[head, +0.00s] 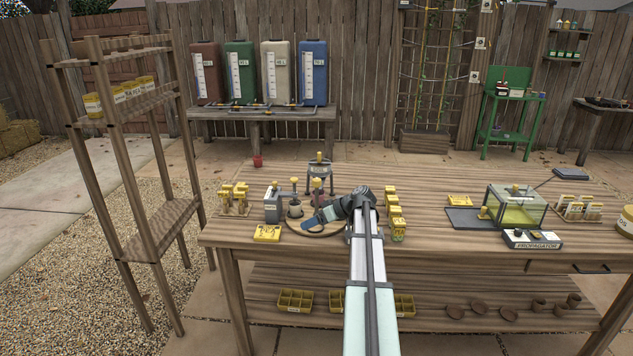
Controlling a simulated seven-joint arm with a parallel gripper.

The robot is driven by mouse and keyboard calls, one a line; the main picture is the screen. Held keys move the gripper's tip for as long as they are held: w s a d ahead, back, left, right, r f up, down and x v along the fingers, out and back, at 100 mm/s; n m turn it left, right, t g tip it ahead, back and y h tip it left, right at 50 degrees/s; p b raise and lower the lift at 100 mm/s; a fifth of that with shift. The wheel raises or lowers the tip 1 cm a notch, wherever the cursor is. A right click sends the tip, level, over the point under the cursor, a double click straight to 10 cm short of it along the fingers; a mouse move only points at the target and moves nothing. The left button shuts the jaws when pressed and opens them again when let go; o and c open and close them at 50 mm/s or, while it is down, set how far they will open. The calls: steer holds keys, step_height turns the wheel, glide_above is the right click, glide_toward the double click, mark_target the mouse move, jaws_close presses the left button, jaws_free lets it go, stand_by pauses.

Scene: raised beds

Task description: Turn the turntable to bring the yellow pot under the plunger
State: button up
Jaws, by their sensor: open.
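The turntable (298,228) is a round brown disc on the left half of the wooden workbench, partly covered by my arm. Small dark pots with yellow knob-like tops (294,209) stand on or beside it; at this size I cannot tell which is the yellow pot. A dark grey stand with a yellow top (319,171), seemingly the plunger's, rises at the turntable's far side. My gripper (307,224) reaches in from the right, low over the turntable's near part. It is open; its fingertips are small, and I cannot tell whether they touch anything.
A grey box (272,206) and a yellow labelled block (267,233) stand close on the left, with yellow-topped pieces (233,198) beyond. A row of yellow-lidded jars (394,212) is right of my arm.

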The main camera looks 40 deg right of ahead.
mark_target(318, 180)
steer(key=d+r+n+t, duration=0.3)
steer(key=d+r+n, duration=0.1)
steer(key=d+r, duration=1.1)
steer(key=x, duration=0.4)
steer(key=d+f+x, duration=0.1)
steer(key=x, duration=0.4)
steer(key=d+x, duration=0.1)
steer(key=x, duration=0.3)
steer(key=shift+w+a+f, duration=0.15)
steer(key=shift+w+f, duration=0.15)
steer(key=shift+f, duration=0.1)
steer(key=shift+c, duration=0.3)
steer(key=c, duration=0.9)
